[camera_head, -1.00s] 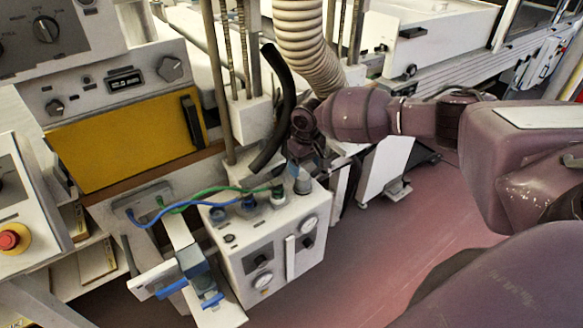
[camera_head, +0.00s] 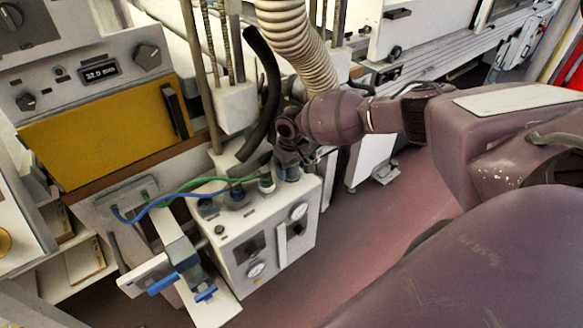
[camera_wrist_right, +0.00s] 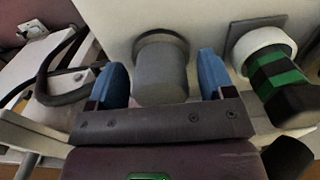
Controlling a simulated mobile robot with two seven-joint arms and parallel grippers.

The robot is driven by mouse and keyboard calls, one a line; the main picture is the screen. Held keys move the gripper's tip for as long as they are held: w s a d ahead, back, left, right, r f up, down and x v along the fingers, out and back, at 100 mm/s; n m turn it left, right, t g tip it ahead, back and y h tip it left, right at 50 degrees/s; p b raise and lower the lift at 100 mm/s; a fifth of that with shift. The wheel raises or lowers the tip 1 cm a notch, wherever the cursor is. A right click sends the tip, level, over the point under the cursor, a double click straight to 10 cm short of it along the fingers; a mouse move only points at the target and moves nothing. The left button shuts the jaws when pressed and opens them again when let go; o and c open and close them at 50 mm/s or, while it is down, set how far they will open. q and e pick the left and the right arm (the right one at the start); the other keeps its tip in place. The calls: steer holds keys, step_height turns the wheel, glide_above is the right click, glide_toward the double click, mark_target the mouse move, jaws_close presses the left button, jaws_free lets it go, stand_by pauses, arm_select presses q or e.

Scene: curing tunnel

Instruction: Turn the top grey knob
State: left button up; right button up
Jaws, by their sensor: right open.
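The grey knob (camera_wrist_right: 161,73) is a smooth upright cylinder on the top of a white box (camera_head: 238,242). In the head view the knob is mostly hidden by my right gripper (camera_head: 288,162). In the right wrist view my right gripper (camera_wrist_right: 163,82) is open, with one blue fingertip on each side of the knob. The left fingertip shows a small gap to the knob. The right one is close, and I cannot tell if it touches. My left gripper is not in view.
A green-and-black connector with a white collar (camera_wrist_right: 264,50) stands close to the right fingertip. Blue and green cables (camera_head: 160,200) run to the box top. A black hose (camera_head: 268,90) and a ribbed beige duct (camera_head: 292,35) hang behind my right wrist.

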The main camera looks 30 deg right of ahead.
steer(key=c, duration=0.9)
steer(key=shift+n, duration=0.3)
